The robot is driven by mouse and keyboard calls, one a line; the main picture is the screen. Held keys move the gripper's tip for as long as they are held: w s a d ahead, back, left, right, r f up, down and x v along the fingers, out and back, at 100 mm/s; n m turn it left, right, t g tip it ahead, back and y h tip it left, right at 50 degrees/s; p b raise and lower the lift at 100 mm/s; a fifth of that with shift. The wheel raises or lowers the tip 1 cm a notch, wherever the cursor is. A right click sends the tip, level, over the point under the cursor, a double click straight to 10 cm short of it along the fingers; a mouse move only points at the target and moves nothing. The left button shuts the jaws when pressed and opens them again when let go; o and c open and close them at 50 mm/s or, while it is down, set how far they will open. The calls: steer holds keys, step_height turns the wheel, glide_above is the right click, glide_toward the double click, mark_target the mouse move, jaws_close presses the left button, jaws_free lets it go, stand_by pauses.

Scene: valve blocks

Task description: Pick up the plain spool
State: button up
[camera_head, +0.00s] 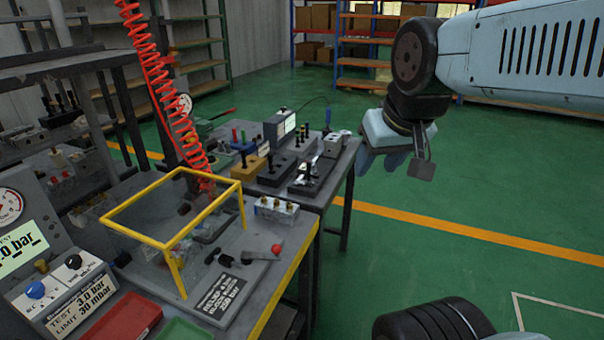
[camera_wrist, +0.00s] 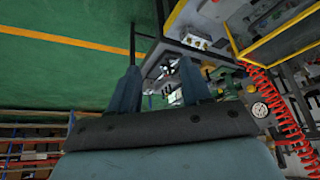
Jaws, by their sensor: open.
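I cannot make out for sure which part is the plain spool. Several small dark upright parts stand in dark blocks (camera_head: 284,166) on the rear bench in the head view; they are too small to tell apart. My gripper (camera_head: 392,162) hangs in the air to the right of that bench, apart from everything, over the green floor. In the wrist view its two fingers (camera_wrist: 160,68) are spread with nothing held between them. Beyond the fingers, the bench and some small pale and dark items on it show, tilted and partly hidden.
A yellow frame (camera_head: 172,240) stands on the front bench, with a silver valve block (camera_head: 276,210) beside it. A red coiled hose (camera_head: 165,90) hangs on the left. A red tray (camera_head: 122,322) lies in front.

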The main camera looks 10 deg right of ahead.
mark_target(310, 167)
steer(key=w+d+f+t, duration=0.1)
steer(key=w+f+t, duration=0.15)
steer(key=w, duration=0.65)
steer(key=w+d+f+n+t, duration=0.15)
steer(key=w+f, duration=0.25)
steer(key=w, duration=0.6)
steer(key=w+d+f+m+t, duration=0.15)
steer(key=w+f, duration=0.25)
steer(key=w, duration=0.5)
steer(key=w+f+n+t+y, duration=0.1)
steer(key=w+f+t+y, duration=0.15)
steer(key=f, duration=0.65)
steer(key=w+f+n+t+y, duration=0.1)
steer(key=w+f+t, duration=0.3)
steer(key=f, duration=0.4)
steer(key=w, duration=0.2)
steer(key=w+a, duration=0.1)
steer(key=w, duration=0.2)
steer(key=w+a, duration=0.1)
steer(key=w, duration=0.2)
steer(key=shift+a, duration=0.25)
steer(key=shift+w+a+r, duration=0.1)
steer(key=shift+w+a, duration=0.15)
steer(key=shift+w, duration=0.65)
steer(key=shift+w+a+r, duration=0.1)
steer(key=shift+w+a, duration=0.1)
steer(key=shift+w, duration=0.75)
steer(key=shift+w+a, duration=0.25)
steer(key=shift+w, duration=0.65)
steer(key=shift+c, duration=0.3)
